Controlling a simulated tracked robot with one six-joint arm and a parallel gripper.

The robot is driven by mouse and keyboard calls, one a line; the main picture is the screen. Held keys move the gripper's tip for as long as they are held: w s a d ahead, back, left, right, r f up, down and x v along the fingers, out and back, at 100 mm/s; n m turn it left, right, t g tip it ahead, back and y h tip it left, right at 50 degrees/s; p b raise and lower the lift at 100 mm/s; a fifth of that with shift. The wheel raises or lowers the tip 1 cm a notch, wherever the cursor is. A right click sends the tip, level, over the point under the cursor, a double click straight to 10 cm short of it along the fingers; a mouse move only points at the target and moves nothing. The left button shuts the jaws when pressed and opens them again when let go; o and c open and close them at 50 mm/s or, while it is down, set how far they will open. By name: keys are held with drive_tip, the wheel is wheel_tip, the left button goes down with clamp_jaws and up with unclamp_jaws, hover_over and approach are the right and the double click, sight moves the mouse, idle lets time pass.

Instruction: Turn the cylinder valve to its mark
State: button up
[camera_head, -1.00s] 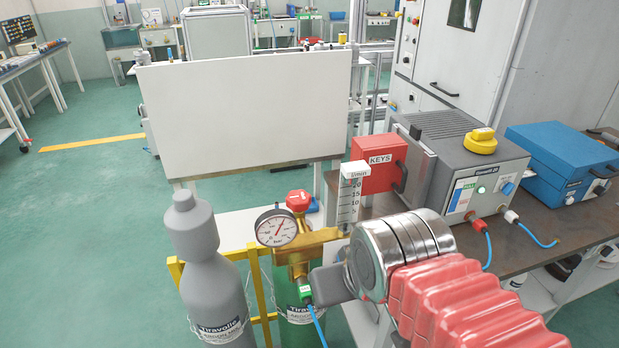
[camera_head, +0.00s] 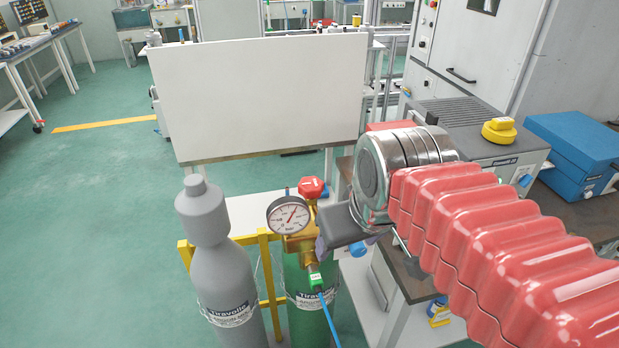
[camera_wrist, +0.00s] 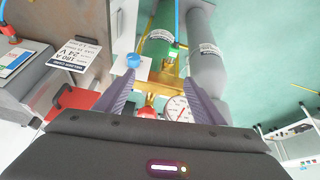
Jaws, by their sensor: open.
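The green gas cylinder (camera_head: 306,312) carries a brass regulator with a round white dial gauge (camera_head: 288,215). The red valve knob (camera_head: 312,187) tops the regulator, and any mark on it is too small to read. In the wrist view the red knob (camera_wrist: 148,112) shows low between the purple fingers, partly hidden by the gripper body, and the gauge (camera_wrist: 178,109) is beside the right finger. My gripper (camera_wrist: 161,80) is open and empty, its fingers spread around the view of the regulator. In the head view my gripper (camera_head: 324,244) is just right of the regulator; contact cannot be told.
A grey cylinder (camera_head: 222,280) stands close on the left, by a yellow rack (camera_head: 265,258). A blue knob (camera_wrist: 133,60) is near the left fingertip. A white panel (camera_head: 262,98) stands behind. A bench with a welding machine (camera_head: 490,150) is at right; open floor lies left.

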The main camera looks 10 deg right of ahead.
drive_tip(key=shift+o, duration=0.2)
drive_tip(key=w+r+n+g, duration=0.2)
drive_tip(key=w+r, duration=0.5)
drive_tip(key=w, duration=0.4)
drive_tip(key=shift+w+r+n, duration=0.15)
drive_tip(key=shift+r+n, duration=0.1)
drive_tip(key=shift+n, duration=0.65)
drive_tip(key=r+n+g, duration=0.2)
drive_tip(key=n+g, duration=0.1)
drive_tip(key=n, duration=0.2)
hover_over(311, 183)
drive_tip(key=shift+f, duration=0.25)
wheel_tip(311, 183, down, 14)
drive_tip(key=shift+r, duration=0.1)
